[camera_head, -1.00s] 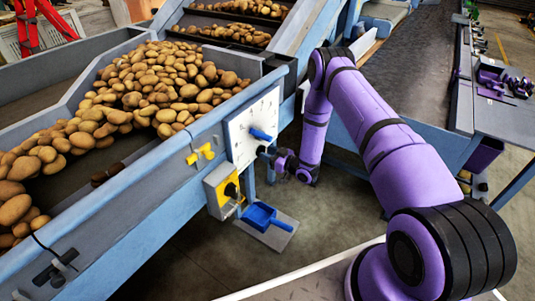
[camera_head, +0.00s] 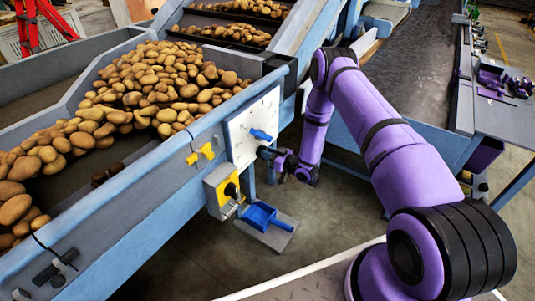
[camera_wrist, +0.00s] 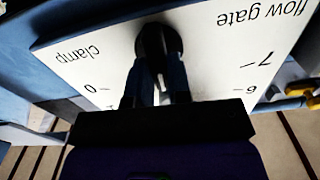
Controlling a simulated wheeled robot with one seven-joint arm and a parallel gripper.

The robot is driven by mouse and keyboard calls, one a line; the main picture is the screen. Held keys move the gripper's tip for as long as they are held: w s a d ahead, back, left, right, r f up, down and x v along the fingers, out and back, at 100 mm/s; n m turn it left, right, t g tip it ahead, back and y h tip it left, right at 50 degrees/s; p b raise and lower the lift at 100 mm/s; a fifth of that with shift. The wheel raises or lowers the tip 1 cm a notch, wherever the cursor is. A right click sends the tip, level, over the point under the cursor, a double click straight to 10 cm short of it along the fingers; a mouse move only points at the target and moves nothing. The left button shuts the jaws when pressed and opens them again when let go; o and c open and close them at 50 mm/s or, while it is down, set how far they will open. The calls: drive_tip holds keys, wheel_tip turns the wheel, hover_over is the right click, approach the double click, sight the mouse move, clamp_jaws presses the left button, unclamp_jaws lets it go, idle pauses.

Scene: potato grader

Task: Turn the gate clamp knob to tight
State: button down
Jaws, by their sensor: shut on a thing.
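The clamp knob (camera_wrist: 158,42) is a black round knob on the white scale plate in the wrist view, where the plate's printing appears upside down. My gripper (camera_wrist: 160,88) is shut on this knob, with one dark finger on each side. Its finger bodies hide part of the knob and of the plate. In the head view my gripper (camera_head: 266,152) is at the lower right of the white plate (camera_head: 243,137), and the knob is hidden there. The knob's turn angle cannot be read clearly.
Potatoes (camera_head: 160,85) fill the hopper behind.

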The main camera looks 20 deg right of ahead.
drive_tip(key=shift+w+d+f+m, duration=0.1)
drive_tip(key=shift+m, duration=2.75)
drive_tip(key=shift+w+d+f+m, duration=0.1)
drive_tip(key=shift+f+m, duration=0.05)
drive_tip(key=shift+m, duration=2.75)
drive_tip(key=shift+d+f+m, duration=0.1)
drive_tip(key=shift+m, duration=2.75)
drive_tip(key=c, duration=1.1)
unclamp_jaws()
drive_tip(key=shift+o, duration=0.2)
drive_tip(key=v, duration=1)
drive_tip(key=shift+s+d, duration=0.2)
drive_tip(key=shift+s, duration=0.15)
